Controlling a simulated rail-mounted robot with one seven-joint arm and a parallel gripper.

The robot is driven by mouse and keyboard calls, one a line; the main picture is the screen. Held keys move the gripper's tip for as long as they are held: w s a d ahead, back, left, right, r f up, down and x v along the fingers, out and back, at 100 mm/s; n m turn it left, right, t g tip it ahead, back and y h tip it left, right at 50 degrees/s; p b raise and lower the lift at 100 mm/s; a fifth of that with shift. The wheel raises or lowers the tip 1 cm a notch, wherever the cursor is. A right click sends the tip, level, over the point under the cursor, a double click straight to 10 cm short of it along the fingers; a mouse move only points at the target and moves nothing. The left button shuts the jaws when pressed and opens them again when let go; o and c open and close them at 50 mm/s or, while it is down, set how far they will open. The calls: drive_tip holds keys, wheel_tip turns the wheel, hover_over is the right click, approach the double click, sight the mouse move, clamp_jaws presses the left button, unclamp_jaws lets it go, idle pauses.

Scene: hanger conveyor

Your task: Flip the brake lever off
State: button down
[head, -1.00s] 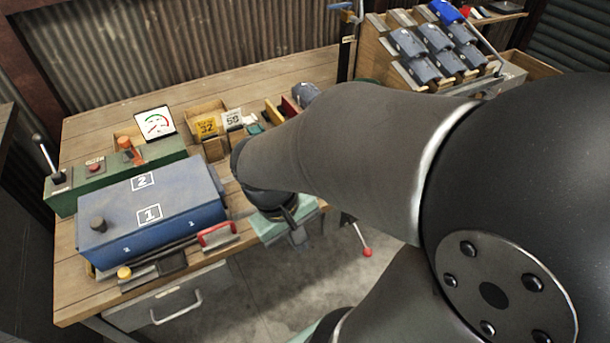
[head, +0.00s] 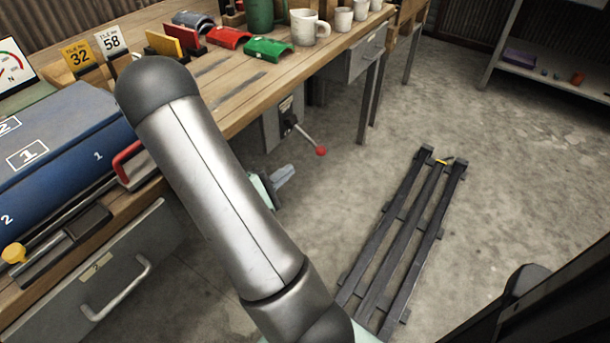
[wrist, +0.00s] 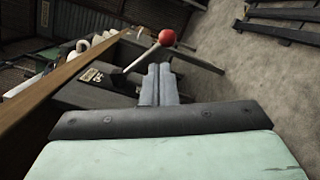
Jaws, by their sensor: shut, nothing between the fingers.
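The brake lever is a thin metal rod with a red ball (head: 321,150) on its end. It sticks out from a grey box (head: 272,128) under the workbench edge and slopes down to the right. In the wrist view the red ball (wrist: 167,37) and its rod show just beyond the fingertips. My gripper (wrist: 159,70) is shut and empty, its grey fingers side by side. In the head view my gripper (head: 286,173) is below and left of the ball, partly hidden behind my arm. Whether it touches the lever, I cannot tell.
The wooden workbench (head: 236,100) holds a blue box (head: 60,140), coloured tiles and white mugs (head: 308,27). A drawer with a handle (head: 117,290) is at the lower left. A dark slatted rack (head: 405,235) lies on the floor at right. Floor between is clear.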

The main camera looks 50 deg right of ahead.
sight(309, 140)
drive_tip(key=f, duration=0.1)
drive_tip(key=w+f+t, duration=0.1)
drive_tip(key=shift+f+n, duration=0.3)
drive_tip(key=shift+n, duration=0.1)
drive_tip(key=shift+d, duration=0.15)
drive_tip(key=d+p, duration=0.1)
drive_tip(key=d, duration=0.8)
drive_tip(key=shift+d+r, duration=0.2)
drive_tip(key=shift+d, duration=0.2)
